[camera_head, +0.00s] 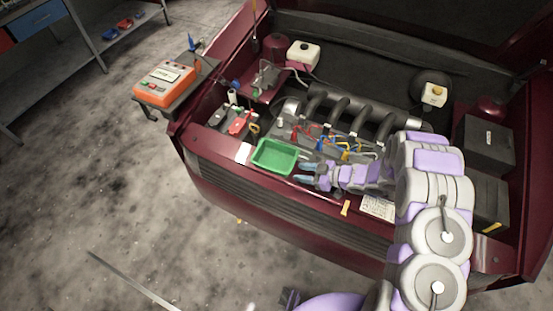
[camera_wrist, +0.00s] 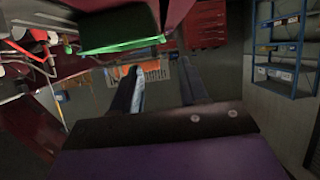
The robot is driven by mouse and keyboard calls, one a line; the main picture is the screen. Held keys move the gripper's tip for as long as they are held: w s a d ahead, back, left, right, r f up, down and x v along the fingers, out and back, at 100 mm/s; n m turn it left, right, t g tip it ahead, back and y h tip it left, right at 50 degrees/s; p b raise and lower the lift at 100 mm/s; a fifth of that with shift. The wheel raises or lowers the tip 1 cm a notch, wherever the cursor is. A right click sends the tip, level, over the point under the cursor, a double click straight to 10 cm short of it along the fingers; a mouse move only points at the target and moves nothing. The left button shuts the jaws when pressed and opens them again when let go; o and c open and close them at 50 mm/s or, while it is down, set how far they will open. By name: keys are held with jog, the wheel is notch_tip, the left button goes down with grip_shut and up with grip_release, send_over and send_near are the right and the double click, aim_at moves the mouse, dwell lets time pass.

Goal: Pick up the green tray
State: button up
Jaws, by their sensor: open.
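The green tray (camera_head: 275,156) is a shallow rectangular tray, and it looks empty. It lies at the front edge of the open engine bay in the head view. My gripper (camera_head: 304,172) is just right of the tray, its fingers pointing left toward the tray's right end. In the wrist view the tray (camera_wrist: 115,46) is at the upper left, outside the space between the fingers. My gripper (camera_wrist: 160,70) is open there, with a clear gap between the two fingers and nothing in it. Whether a finger touches the tray is unclear.
The engine (camera_head: 340,125) with coloured wires is behind the tray. A paper label (camera_head: 377,207) is on the front panel. An orange tester (camera_head: 165,83) stands on a side stand. Floor at left is open.

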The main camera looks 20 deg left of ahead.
send_near(271, 168)
jog(key=x, duration=0.2)
jog(key=shift+a+f+b, duration=0.25)
jog(key=shift+f+b, duration=0.1)
jog(key=shift+f, duration=0.1)
jog(key=shift+r+b+x, duration=0.15)
jog(key=shift+b+x, duration=0.15)
jog(key=shift+x, duration=1.2)
jog(key=shift+r+b+x, duration=0.15)
jog(key=shift+b+x, duration=0.1)
jog(key=shift+x, duration=1.25)
jog(key=shift+r, duration=0.1)
jog(key=shift+c, duration=0.8)
grip_shut()
